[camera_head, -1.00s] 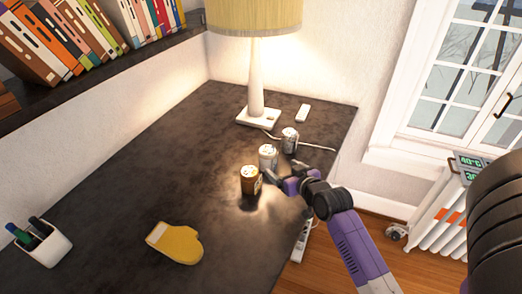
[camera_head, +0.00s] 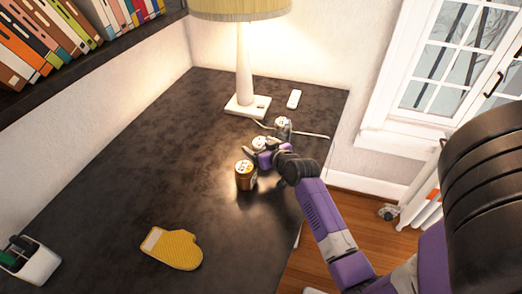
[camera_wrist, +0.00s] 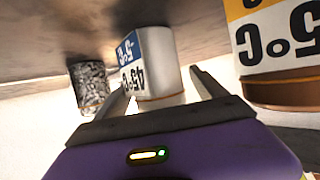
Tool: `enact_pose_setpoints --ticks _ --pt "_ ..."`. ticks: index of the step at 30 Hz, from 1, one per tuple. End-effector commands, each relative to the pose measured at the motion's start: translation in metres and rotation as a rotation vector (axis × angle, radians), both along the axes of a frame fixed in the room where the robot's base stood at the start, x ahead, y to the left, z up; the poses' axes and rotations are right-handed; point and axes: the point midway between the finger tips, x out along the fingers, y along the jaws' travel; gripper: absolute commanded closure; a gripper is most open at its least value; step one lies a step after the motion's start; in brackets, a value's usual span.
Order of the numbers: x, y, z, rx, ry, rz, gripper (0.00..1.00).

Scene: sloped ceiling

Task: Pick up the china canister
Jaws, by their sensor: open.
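The china canister, white with a blue and white printed label (camera_wrist: 150,62), stands between my gripper's two fingers (camera_wrist: 158,86) in the wrist view. The fingers are open on either side of it; contact with it cannot be made out. In the head view its pale top (camera_head: 259,142) shows just behind my gripper (camera_head: 260,153), which hides most of its body.
A brown canister (camera_head: 245,176) stands close by at the front left; it is large at the right in the wrist view (camera_wrist: 284,92). A speckled canister (camera_head: 283,127) stands behind.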

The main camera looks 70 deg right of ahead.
Motion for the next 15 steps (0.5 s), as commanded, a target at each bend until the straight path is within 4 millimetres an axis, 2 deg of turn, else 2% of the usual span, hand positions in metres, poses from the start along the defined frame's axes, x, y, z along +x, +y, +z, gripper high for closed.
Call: enact_pose_setpoints --ticks 5,14,15 --pt "0.0111 -0.0095 -0.0055 0.001 -0.002 -0.002 0.19" --pt "0.0128 -0.0112 -0.0074 0.0 0.0 -0.001 0.19" --pt "0.0128 -0.0112 -0.0074 0.0 0.0 -0.001 0.23"
